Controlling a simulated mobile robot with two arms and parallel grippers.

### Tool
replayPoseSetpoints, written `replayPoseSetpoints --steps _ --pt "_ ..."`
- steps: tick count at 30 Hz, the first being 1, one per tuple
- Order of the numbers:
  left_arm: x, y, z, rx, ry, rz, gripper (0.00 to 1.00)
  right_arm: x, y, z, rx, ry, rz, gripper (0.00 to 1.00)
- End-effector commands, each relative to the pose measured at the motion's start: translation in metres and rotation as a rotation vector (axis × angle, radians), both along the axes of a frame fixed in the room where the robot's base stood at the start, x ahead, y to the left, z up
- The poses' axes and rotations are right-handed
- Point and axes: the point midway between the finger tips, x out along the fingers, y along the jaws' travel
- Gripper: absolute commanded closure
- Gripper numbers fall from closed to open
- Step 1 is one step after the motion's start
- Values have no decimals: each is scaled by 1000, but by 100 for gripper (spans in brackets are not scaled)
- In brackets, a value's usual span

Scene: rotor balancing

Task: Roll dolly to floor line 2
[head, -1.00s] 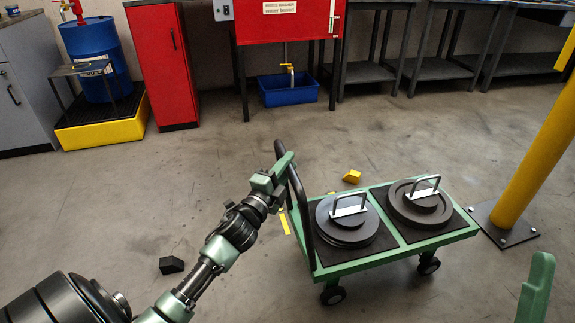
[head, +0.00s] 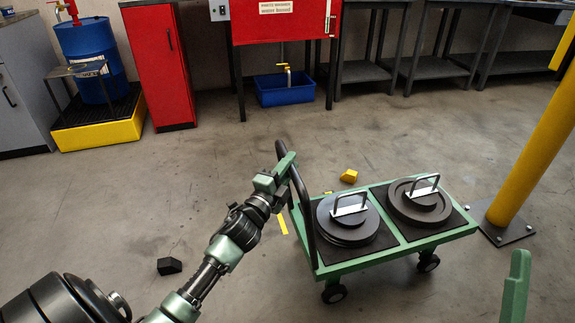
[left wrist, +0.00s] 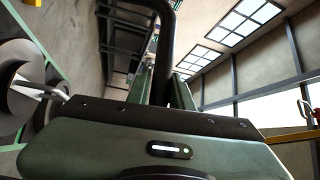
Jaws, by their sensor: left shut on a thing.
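The green dolly (head: 395,258) stands on black casters right of centre in the head view. Its black push handle (head: 303,217) rises at its left end. My left gripper (head: 285,168) is shut on the handle near its top. In the left wrist view the black handle bar (left wrist: 167,45) runs between the green fingers (left wrist: 162,88). A yellow floor strip (head: 283,223) shows just left of the dolly, partly hidden; no number is readable. A green part of my right arm or gripper (head: 516,285) shows at the lower right; its jaws cannot be made out.
Two dark rotor stacks with metal handles (head: 347,225) (head: 420,205) sit on the dolly. A yellow post (head: 530,150) on a bolted plate stands close to its right end. A yellow block (head: 349,176) lies behind it, a black block (head: 170,266) at left. Floor behind is mostly clear.

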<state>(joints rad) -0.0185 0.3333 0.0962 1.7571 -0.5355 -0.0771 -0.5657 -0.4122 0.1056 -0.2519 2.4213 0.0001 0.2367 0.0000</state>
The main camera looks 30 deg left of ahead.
Motion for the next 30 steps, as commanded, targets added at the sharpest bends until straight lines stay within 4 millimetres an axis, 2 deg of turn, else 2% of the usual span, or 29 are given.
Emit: replayPoseSetpoints --steps 1,3,14,17,24,30 --pt "0 -1 -1 0 2 -3 73 0 0 0 0 -1 0 35" --pt "-1 -1 -1 -1 2 -2 57 0 0 0 0 -1 0 35" --pt "-4 -1 -2 -1 3 -2 57 1 0 1 -1 2 -1 35" --pt "-16 -2 -3 -2 4 -1 57 7 1 -8 -18 62 -4 35" --pt "-57 -6 -9 -2 5 -1 57 24 1 -36 -66 232 -13 35" --pt "-75 -8 -11 -2 2 -2 57 29 0 -50 -86 303 -18 35"
